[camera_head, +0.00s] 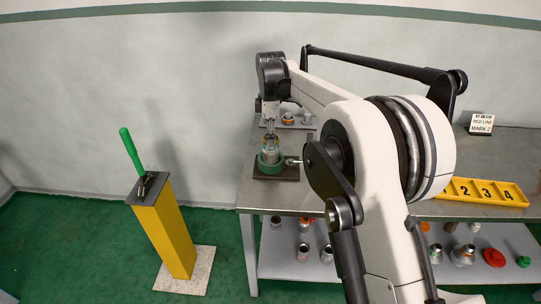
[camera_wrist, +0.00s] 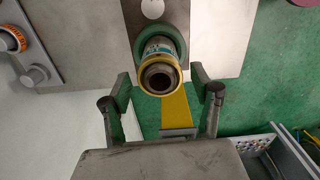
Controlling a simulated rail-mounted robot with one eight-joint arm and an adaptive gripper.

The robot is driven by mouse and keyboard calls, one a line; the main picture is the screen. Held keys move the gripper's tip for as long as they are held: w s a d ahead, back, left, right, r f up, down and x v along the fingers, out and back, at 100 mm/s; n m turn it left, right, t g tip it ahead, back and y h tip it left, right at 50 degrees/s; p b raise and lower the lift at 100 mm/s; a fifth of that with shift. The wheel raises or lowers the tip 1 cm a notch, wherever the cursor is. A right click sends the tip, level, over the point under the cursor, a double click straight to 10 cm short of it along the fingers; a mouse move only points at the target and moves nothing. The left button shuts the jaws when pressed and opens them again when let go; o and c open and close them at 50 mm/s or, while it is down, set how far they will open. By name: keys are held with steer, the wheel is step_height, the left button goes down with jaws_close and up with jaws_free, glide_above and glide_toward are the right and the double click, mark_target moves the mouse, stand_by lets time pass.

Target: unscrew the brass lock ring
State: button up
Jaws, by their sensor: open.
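The brass lock ring (camera_wrist: 141,82) is a yellow-gold band around the near end of an upright fitting (camera_wrist: 160,52) with a teal label. The fitting stands in a round green vise (camera_wrist: 140,38) on a dark plate. In the head view the green vise (camera_head: 268,167) sits near the left end of the steel table, with the fitting (camera_head: 270,150) in it. My gripper (camera_head: 270,128) is above the fitting, pointing down. In the wrist view its two fingers are apart, one on each side of the ring, and seem clear of it. The ring is too small to make out in the head view.
A yellow post (camera_head: 167,235) with a green-handled lever stands left of the table. A tray with fittings (camera_head: 290,120) lies behind the vise. A yellow numbered tray (camera_head: 480,191) and a sign (camera_head: 481,124) are at right. Loose parts sit on the lower shelf (camera_head: 290,262).

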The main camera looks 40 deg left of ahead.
steer(key=m, duration=0.5)
steer(key=shift+m, duration=0.4)
steer(key=m, duration=0.5)
steer(key=shift+b, duration=0.3)
steer(key=c, duration=1.1)
steer(key=n, duration=0.2)
steer(key=shift+n, duration=0.4)
steer(key=shift+c, duration=0.6)
steer(key=n, duration=1.1)
